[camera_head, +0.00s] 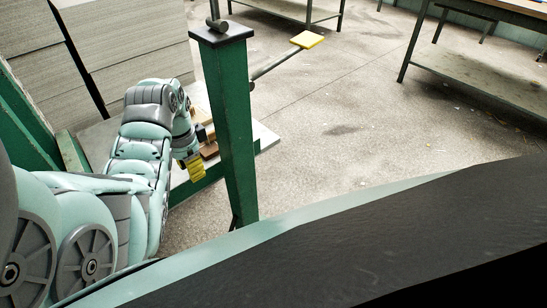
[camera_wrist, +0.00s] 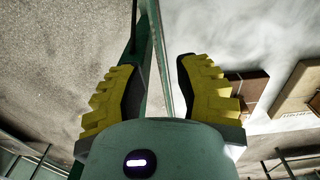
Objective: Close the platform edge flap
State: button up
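The platform (camera_head: 265,138) is a low, pale grey surface with a green edge, partly hidden behind my arm and a green post. In the wrist view its pale top (camera_wrist: 235,30) fills the upper right. A narrow green and grey strip (camera_wrist: 160,60) runs along its edge, up the middle of the picture. I cannot tell for sure whether this strip is the flap or how far it is tilted.
Brown blocks (camera_wrist: 297,90) lie on the platform beside the right finger. A green post (camera_head: 234,130) stands close to my gripper, with a rod ending in a yellow pad (camera_head: 308,40). Greyboard stacks (camera_head: 130,45) stand behind my arm. The floor (camera_head: 340,120) right of the post is clear.

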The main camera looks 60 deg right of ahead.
jog(key=shift+r, duration=3.05)
